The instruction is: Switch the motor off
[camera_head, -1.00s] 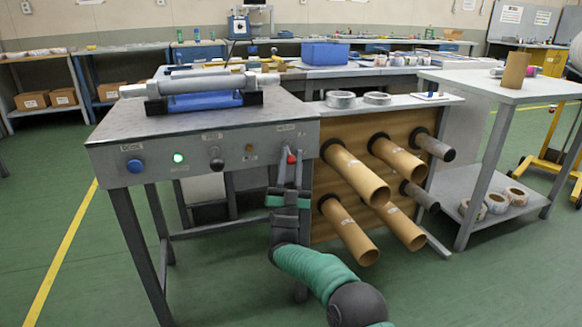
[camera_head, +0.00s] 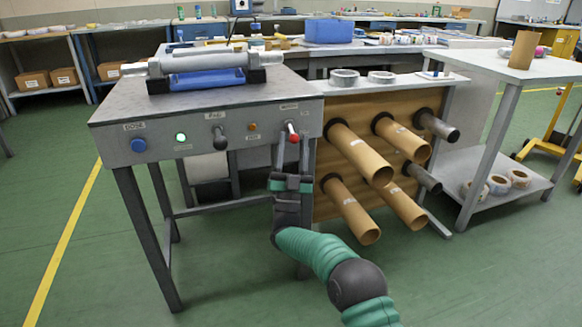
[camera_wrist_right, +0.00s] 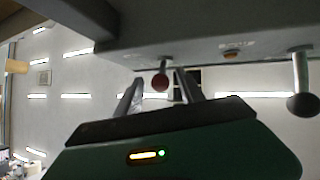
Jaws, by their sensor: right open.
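The motor switch is a short lever with a red knob (camera_head: 294,138) at the right end of the grey machine's front panel (camera_head: 185,148), under a small label. The lever points down and outward. My right gripper (camera_head: 292,145) is open below the panel, with one finger on each side of the knob. In the right wrist view the red knob (camera_wrist_right: 160,83) hangs between the two fingertips (camera_wrist_right: 158,88), with gaps on both sides. A green lamp (camera_head: 181,137) on the panel is lit. My left gripper is out of view.
The panel also holds a blue button (camera_head: 138,145), a black-knobbed lever (camera_head: 220,138) and a small orange lamp (camera_head: 252,127). Brown cardboard tubes (camera_head: 358,155) stick out from a board just right of my gripper. The floor in front is clear.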

